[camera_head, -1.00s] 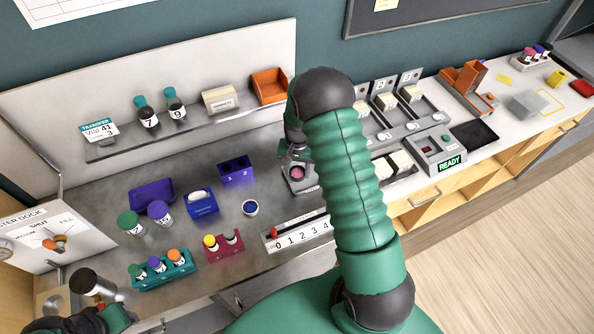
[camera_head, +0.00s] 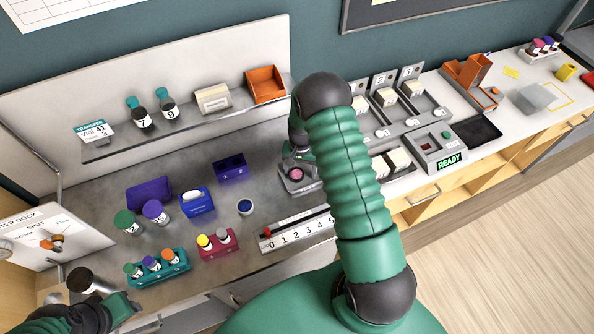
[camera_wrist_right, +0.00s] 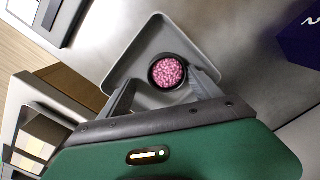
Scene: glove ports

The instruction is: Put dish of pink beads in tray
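The dish of pink beads (camera_wrist_right: 167,72) is a small round dark-rimmed dish full of pink beads. It lies inside the shallow grey square tray (camera_wrist_right: 200,33) in the right wrist view. In the head view the dish (camera_head: 296,174) and tray (camera_head: 299,187) are just below my right gripper (camera_head: 298,156). In the wrist view the right gripper's fingers (camera_wrist_right: 165,84) stand apart on either side of the dish's near part, with a visible gap to it. My left gripper (camera_head: 112,302) is at the bottom left corner near a dark-capped bottle (camera_head: 82,280); its fingers are not clear.
A numbered scale (camera_head: 298,232) lies in front of the tray. A purple holder (camera_head: 230,168), a small blue-rimmed cup (camera_head: 245,207) and a blue box (camera_head: 197,202) stand to its left. A shelf (camera_head: 190,122) runs behind, and a READY device (camera_head: 440,150) is at right.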

